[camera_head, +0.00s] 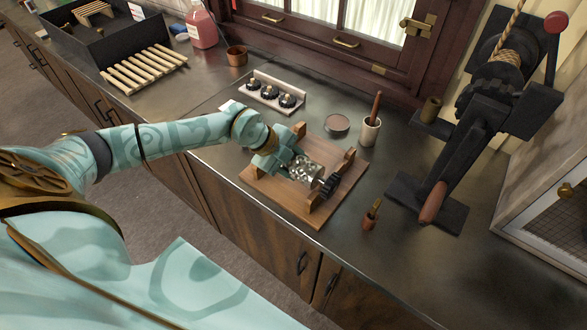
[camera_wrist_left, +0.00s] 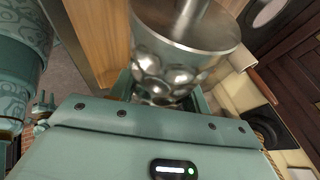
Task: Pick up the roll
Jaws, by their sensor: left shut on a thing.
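The roll (camera_head: 304,169) is a shiny metal cylinder with a dimpled surface; a shaft and a dark gear (camera_head: 330,186) show at its right end. It is at a wooden stand (camera_head: 283,206) with upright posts on the counter. I cannot tell whether its shaft rests on the posts. My left gripper (camera_head: 287,160) is shut on the roll from the left. In the left wrist view the roll (camera_wrist_left: 175,65) sits between the fingers, its flat end and shaft toward the top. My right gripper is not in view.
A rack with black knobs (camera_head: 270,92) stands behind the stand. A cup with a wooden handle (camera_head: 370,130) and a small brass-tipped tool (camera_head: 371,215) are close to the right. The counter's front edge is near the stand.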

